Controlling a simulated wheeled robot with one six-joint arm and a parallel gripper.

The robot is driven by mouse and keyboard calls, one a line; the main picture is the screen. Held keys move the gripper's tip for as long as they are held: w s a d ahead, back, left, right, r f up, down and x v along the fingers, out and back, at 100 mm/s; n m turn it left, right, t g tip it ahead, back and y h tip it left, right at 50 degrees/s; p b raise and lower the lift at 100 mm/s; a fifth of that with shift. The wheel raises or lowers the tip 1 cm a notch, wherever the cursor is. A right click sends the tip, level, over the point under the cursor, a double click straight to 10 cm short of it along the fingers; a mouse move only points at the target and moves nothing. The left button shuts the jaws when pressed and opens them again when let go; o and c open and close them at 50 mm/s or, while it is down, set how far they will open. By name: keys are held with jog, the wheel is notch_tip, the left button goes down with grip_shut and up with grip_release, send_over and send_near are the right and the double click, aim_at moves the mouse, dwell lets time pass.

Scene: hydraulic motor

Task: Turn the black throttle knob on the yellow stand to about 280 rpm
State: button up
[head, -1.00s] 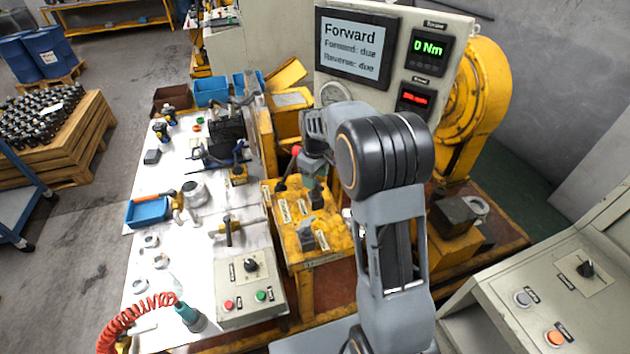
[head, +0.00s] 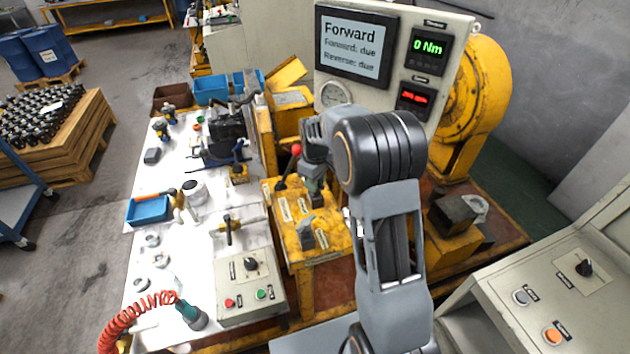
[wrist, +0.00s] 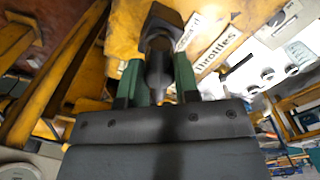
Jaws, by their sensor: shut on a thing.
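The yellow stand (head: 328,243) is in the middle of the head view, below the display panel. My gripper (head: 315,188) points down onto its top, behind my arm. In the wrist view my gripper (wrist: 158,82) has its two green fingers shut on the black throttle knob (wrist: 161,42), one on each side. A label reading "Throttles" (wrist: 218,50) lies on the stand beside the knob. In the head view the knob is mostly hidden by the gripper. The red speed readout (head: 414,99) is lit but too small to read.
The panel screen (head: 352,47) reads "Forward", with forward and reverse due. The torque readout (head: 428,48) shows 0 Nm. A red-balled lever (head: 296,150) stands close left of my gripper, and a grey lever (head: 306,238) stands in front. A cluttered white bench (head: 185,245) lies left.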

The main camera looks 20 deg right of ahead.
jog(key=shift+c, duration=1.2)
jog(key=shift+n, duration=0.3)
jog(key=o, duration=0.9)
jog(key=shift+o, duration=0.2)
jog(key=shift+r, duration=0.1)
notch_tip(320, 180, up, 14)
jog(key=b, duration=0.1)
